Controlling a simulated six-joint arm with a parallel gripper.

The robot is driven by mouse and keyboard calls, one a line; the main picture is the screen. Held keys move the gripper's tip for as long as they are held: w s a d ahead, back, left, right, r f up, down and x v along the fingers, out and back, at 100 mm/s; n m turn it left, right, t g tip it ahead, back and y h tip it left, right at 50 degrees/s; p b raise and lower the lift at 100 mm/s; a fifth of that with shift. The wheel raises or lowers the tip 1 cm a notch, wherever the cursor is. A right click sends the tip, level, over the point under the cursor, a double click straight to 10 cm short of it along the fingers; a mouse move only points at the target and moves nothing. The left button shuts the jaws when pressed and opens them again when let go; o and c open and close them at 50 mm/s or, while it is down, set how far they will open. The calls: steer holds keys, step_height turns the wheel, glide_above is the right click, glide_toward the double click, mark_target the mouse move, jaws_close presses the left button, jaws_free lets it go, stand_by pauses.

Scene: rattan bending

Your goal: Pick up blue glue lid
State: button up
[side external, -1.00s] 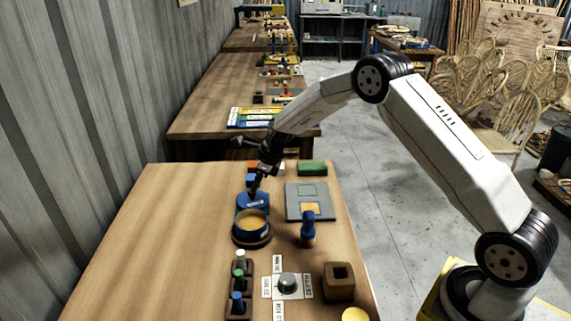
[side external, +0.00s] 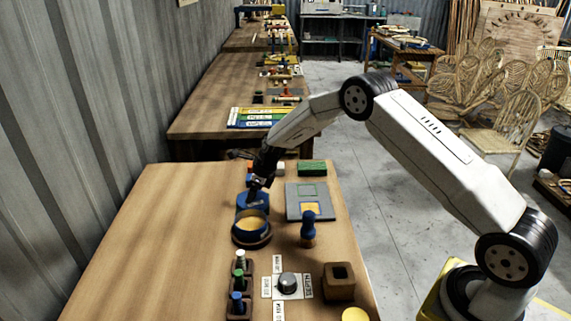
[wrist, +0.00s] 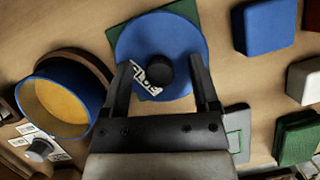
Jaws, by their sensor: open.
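The blue glue lid (wrist: 190,42) is a round blue disc with a black knob and a white label. It lies over a dark green square in the wrist view, and it shows behind the glue pot in the side view (side external: 253,203). My gripper (wrist: 162,62) is open, its two fingers on either side of the knob in the wrist view. In the side view my gripper (side external: 257,187) is just above the lid. I cannot tell whether the fingers touch the knob. The open glue pot (wrist: 50,97) has a blue rim and yellow-orange contents.
A blue block (wrist: 270,27) and a green block (wrist: 297,138) are to the right in the wrist view. A grey board (side external: 293,207), a blue-handled tool (side external: 308,230), a dial (side external: 287,283) and a brown holder (side external: 339,282) stand nearby. The table's left side is clear.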

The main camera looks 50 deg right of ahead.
steer(key=shift+c, duration=0.3)
jaws_close()
steer(key=shift+r, duration=0.15)
steer(key=shift+r, duration=0.4)
step_height(320, 180, up, 2)
steer(key=shift+r, duration=0.1)
steer(key=s+r, duration=0.9)
steer(key=s, duration=0.5)
steer(key=shift+a+r, duration=0.35)
steer(key=shift+a, duration=0.1)
